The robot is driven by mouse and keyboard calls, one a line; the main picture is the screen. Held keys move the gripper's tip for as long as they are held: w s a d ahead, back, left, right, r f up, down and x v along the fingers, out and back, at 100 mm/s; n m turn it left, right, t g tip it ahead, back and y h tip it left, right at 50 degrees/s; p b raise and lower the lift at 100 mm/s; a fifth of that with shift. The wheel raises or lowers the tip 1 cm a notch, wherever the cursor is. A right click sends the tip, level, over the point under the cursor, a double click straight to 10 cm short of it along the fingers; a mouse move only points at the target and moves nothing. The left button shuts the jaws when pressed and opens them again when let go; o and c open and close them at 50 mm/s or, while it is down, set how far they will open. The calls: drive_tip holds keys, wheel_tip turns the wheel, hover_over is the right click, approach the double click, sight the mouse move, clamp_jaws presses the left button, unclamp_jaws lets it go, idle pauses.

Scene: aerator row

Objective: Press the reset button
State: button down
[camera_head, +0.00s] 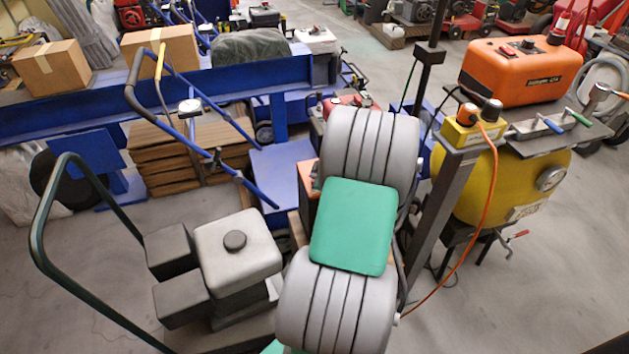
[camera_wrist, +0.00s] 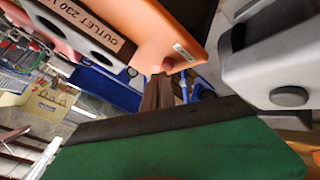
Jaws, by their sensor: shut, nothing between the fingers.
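An orange box (camera_wrist: 165,30) with an "OUTLET 230 V" label (camera_wrist: 92,30) fills the top left of the wrist view, close to the camera. A pale panel with dark round openings (camera_wrist: 103,57) is beside the label. A small reddish round part (camera_wrist: 168,64) shows at the box's lower edge, and I cannot tell whether it is the reset button. In the head view, only a sliver of an orange body (camera_head: 308,187) shows behind my arm.
A grey engine tank with a black cap (camera_head: 235,240) stands left of my arm; it also shows in the wrist view (camera_wrist: 285,65). A green handle (camera_head: 45,215) rises at left. A metal post with a yellow box (camera_head: 462,135) and orange cable stands at right. The floor at lower right is clear.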

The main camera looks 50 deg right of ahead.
drive_tip(key=shift+f+b, duration=0.5)
idle(0.3)
drive_tip(key=shift+r, duration=0.1)
drive_tip(key=shift+r+p, duration=0.35)
drive_tip(key=shift+r, duration=0.45)
drive_tip(key=shift+r, duration=0.15)
drive_tip(key=shift+r+p, duration=1.2)
drive_tip(key=shift+r, duration=1.15)
